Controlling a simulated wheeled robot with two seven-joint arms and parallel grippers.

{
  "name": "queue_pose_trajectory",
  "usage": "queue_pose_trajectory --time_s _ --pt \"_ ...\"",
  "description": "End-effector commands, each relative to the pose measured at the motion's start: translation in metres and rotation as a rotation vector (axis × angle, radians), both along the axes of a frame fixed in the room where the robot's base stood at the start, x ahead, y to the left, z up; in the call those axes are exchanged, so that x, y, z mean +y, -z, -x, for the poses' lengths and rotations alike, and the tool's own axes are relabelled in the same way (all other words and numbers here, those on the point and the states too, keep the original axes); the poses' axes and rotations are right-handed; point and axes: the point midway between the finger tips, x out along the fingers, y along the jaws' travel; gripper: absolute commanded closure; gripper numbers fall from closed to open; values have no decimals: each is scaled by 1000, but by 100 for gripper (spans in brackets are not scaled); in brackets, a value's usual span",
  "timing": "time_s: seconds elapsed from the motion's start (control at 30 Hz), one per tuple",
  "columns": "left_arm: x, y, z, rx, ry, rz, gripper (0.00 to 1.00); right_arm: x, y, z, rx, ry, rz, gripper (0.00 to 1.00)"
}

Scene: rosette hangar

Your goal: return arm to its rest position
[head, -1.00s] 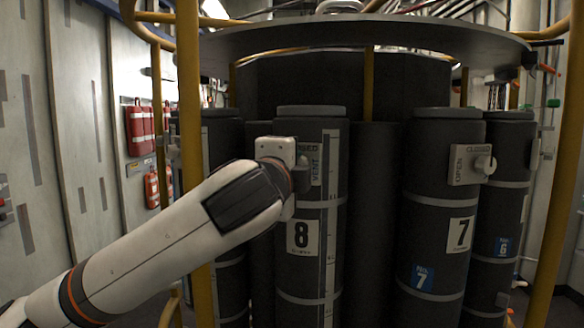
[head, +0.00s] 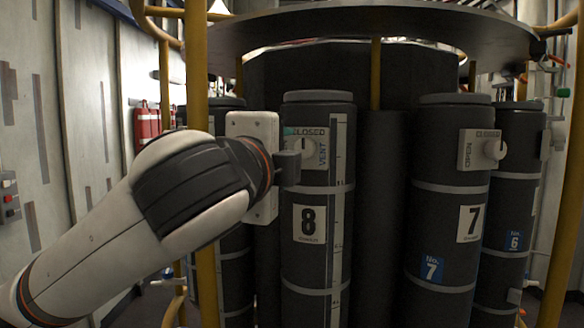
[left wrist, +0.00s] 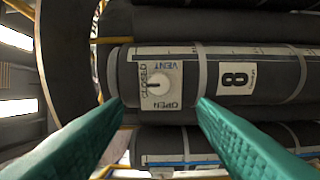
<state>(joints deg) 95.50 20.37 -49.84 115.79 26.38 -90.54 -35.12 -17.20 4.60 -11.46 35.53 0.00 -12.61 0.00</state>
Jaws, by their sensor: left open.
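My left arm (head: 115,235) reaches in from the left in the head view. Its gripper (head: 288,167) is in front of the tank numbered 8 (head: 318,262), beside its valve panel. In the left wrist view the two green fingers (left wrist: 162,104) are apart with nothing between them. Beyond their tips is the valve panel with a round white knob (left wrist: 159,85), apart from the fingers. My right gripper is in neither view.
Tank 7 (head: 445,262) and tank 6 (head: 512,200) stand to the right. A yellow post (head: 197,60) rises close behind my left arm. A round grey plate (head: 370,28) overhangs the tanks. A red case (head: 147,124) hangs on the left wall.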

Motion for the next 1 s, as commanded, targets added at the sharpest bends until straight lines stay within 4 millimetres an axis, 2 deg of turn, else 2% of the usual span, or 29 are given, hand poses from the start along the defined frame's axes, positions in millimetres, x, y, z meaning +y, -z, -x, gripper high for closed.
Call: queue_pose_trajectory --time_s 0.03,0.2,0.53,0.63,0.77,1.0 --pt "2 1 8 -4 2 1 48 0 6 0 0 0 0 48" --pt "6 0 21 -1 0 -1 48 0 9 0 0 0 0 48" --pt "6 0 23 0 0 0 48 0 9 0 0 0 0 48" --pt "6 8 20 19 5 13 48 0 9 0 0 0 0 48" --pt "6 44 6 99 20 76 48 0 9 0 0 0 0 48" --pt "15 157 -19 349 22 300 48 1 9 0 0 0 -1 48"
